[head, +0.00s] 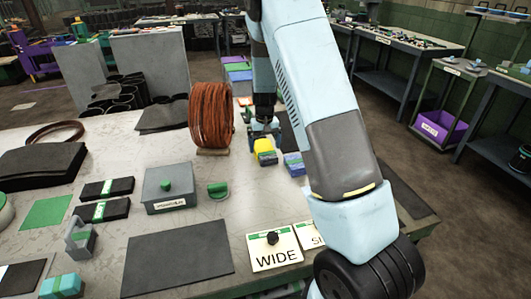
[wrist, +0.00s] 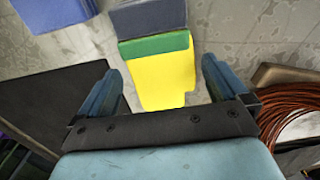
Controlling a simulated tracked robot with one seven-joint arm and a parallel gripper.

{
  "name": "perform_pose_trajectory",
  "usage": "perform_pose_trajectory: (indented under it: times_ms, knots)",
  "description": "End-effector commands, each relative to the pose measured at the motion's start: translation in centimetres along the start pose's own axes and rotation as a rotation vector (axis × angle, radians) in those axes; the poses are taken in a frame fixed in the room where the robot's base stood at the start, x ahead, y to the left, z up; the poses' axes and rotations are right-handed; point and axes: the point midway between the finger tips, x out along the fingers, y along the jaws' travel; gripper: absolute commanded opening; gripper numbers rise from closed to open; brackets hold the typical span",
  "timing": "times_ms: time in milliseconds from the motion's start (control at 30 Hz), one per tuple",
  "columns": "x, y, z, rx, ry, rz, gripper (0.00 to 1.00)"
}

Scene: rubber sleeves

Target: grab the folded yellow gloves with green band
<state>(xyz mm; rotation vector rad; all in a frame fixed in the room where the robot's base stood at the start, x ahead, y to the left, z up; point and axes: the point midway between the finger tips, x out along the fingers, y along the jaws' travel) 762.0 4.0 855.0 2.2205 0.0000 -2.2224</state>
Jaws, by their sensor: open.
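The folded yellow gloves (head: 263,145) with a green band lie on the table below my gripper (head: 262,128) in the head view. In the wrist view the yellow gloves (wrist: 163,80) show between the two fingers, with the green band across their far part. My gripper (wrist: 163,78) is open, one finger to each side of the gloves, with a gap on both sides. I cannot tell whether the fingers are down at the gloves' height.
Blue folded gloves (head: 293,163) lie just right of the yellow ones. A grey-blue piece (wrist: 150,17) adjoins the green band. A copper-coloured wire coil (head: 211,117) stands close on the left. A grey box (head: 168,187) and a green-handled piece (head: 218,190) sit nearer. Bare table lies between them.

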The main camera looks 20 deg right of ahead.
Motion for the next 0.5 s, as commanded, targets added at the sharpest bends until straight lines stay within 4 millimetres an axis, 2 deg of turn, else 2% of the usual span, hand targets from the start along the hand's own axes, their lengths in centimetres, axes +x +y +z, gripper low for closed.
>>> perform_pose_trajectory:
  times_ms: [133,367,500]
  knots:
    - [1.52,0.04,-0.03,-0.001,0.0,0.001,1.0]
    - [1.62,0.01,-0.06,-0.001,0.001,0.0,0.99]
    - [1.6,0.0,-0.06,-0.001,0.001,0.0,0.86]
